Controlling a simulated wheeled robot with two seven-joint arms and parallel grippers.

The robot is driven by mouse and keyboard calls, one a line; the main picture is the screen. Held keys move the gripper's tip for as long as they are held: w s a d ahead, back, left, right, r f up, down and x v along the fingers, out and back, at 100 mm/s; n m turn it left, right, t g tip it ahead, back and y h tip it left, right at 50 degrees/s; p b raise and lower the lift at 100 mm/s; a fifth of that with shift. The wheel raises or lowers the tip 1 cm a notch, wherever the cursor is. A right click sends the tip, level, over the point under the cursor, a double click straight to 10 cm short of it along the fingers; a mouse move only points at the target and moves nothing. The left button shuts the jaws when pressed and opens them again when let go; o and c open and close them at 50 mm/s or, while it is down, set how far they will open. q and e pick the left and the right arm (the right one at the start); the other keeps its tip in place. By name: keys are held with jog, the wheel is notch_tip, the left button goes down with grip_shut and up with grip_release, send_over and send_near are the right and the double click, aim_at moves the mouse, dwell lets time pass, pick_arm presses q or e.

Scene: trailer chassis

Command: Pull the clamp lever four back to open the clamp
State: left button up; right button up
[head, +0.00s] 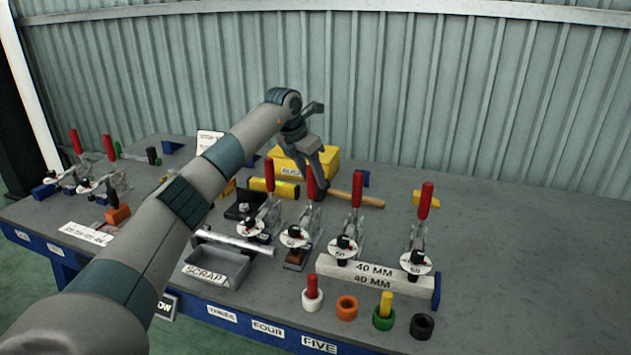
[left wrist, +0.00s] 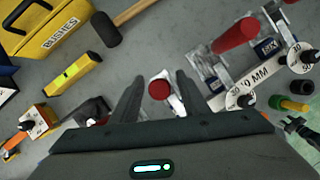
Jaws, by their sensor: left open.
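A row of toggle clamps with red levers stands on the grey bench. The clamp (head: 296,232) behind the FOUR label has a red lever (head: 310,184) standing upright, with a dark block under its front end. My left gripper (head: 316,165) is above this lever, pointing down, and partly hides its top. In the left wrist view the round red lever end (left wrist: 159,90) shows between the two spread fingers (left wrist: 160,100), with a gap on each side. The left gripper is open and holds nothing. My right gripper is not in view.
Neighbouring red levers (head: 269,174) and (head: 356,188) stand close on either side. A hammer (head: 355,199) and yellow box (head: 328,158) lie behind. A scrap tray (head: 222,262) and coloured rings (head: 347,308) sit in front. The bench's right side is clear.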

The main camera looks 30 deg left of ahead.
aim_at(312, 196)
pick_arm(q)
jog(key=shift+x, duration=1.1)
jog(key=shift+w+f, duration=0.25)
jog(key=shift+f, duration=0.25)
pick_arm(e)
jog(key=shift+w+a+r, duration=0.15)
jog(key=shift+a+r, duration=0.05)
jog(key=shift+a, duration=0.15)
pick_arm(q)
jog(key=shift+c, duration=0.6)
grip_shut()
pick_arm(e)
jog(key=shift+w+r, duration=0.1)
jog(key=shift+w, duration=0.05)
pick_arm(q)
jog(key=shift+r, duration=0.1)
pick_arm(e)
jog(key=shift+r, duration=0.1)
